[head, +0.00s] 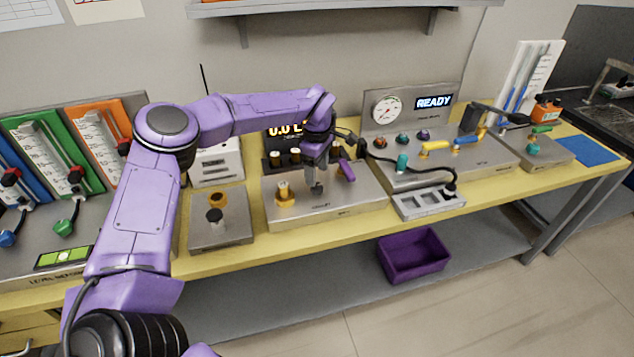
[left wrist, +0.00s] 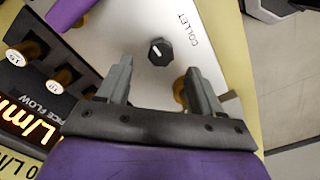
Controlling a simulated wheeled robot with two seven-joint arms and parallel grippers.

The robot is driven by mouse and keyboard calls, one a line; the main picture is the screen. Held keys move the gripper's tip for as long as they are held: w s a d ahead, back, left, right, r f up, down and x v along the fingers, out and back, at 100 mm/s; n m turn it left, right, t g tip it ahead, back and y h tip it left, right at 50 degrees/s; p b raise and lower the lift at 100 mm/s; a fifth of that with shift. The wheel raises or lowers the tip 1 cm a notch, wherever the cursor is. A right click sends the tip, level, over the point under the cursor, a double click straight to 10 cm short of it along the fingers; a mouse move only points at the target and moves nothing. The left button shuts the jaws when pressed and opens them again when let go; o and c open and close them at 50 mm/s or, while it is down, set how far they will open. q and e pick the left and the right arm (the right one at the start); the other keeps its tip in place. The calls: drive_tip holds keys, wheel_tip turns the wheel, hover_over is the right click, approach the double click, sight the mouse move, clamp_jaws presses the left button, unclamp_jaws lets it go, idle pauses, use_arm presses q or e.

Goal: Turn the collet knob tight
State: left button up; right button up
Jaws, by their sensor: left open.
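The collet knob (left wrist: 161,51) is a small black round knob with a white pointer line, on a silver panel (left wrist: 200,20) beside the printed word COLLET. My left gripper (left wrist: 157,72) is open, its two grey fingers spread to either side of the knob in the picture, with the knob a little beyond the tips. I see no contact. In the head view my left gripper (head: 318,188) points down over the silver box (head: 340,204), and it hides the knob there. My right gripper is not in view.
A brass fitting (head: 285,196) stands left of my gripper on the box, and a purple handle (head: 347,171) stands right. Behind are an orange-digit display (left wrist: 28,128) and brass weights (left wrist: 32,48). A grey tray (head: 428,208) stands right; a purple bin (head: 413,262) sits below.

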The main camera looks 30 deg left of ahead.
use_arm(q)
wheel_tip(320, 180, up, 6)
idle(0.5)
